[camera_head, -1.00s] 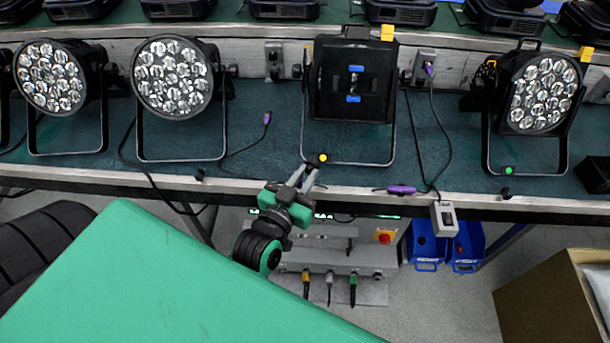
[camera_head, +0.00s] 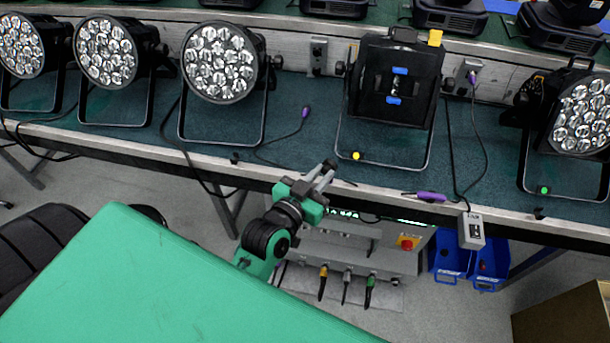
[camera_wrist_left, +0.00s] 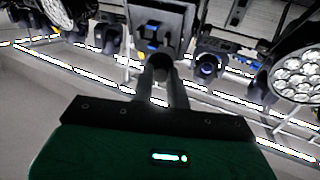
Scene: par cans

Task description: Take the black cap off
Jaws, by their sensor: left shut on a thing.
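My left gripper (camera_head: 322,172) is in front of the table's front edge, left of the yellow dot (camera_head: 355,156) on the frame of the square-backed light (camera_head: 395,80). Its fingers are shut on a small dark piece, which looks like the black cap (camera_wrist_left: 160,66) between the fingertips in the left wrist view. The cap is small and partly hidden by the fingers. The square-backed light stands upright on the table, with two blue latches on its dark back. My right gripper is not in view.
Round lights (camera_head: 220,62) stand along the table (camera_head: 300,150). Small black pieces lie near its front edge, at the left (camera_head: 235,158) and right (camera_head: 540,213). Blue bins (camera_head: 450,255) are below. A green surface (camera_head: 150,280) fills the lower left.

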